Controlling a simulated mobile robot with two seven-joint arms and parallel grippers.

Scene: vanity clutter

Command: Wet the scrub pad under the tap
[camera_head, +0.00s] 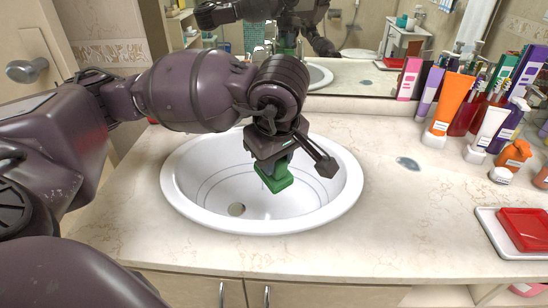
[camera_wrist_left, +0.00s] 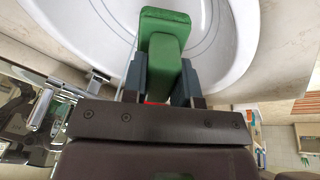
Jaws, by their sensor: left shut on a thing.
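The green scrub pad (camera_head: 274,174) is held in my left gripper (camera_head: 272,158) over the white sink basin (camera_head: 183,195), above its inner right part. In the left wrist view the pad (camera_wrist_left: 165,30) points away from the wrist, its narrower part between the two fingers of the gripper (camera_wrist_left: 162,80). The basin (camera_wrist_left: 235,35) shows around it there. A chrome fitting, likely the tap (camera_wrist_left: 42,108), shows at the left of that view. In the head view the tap is hidden behind my arm. No water is seen. My right gripper is not in view.
Several bottles and tubes, one an orange tube (camera_head: 449,105), crowd the counter's back right. A red dish (camera_head: 523,228) sits on a white tray (camera_head: 488,222) at right. A mirror (camera_head: 350,80) stands behind the sink. The counter (camera_head: 400,225) right of the basin is mostly clear.

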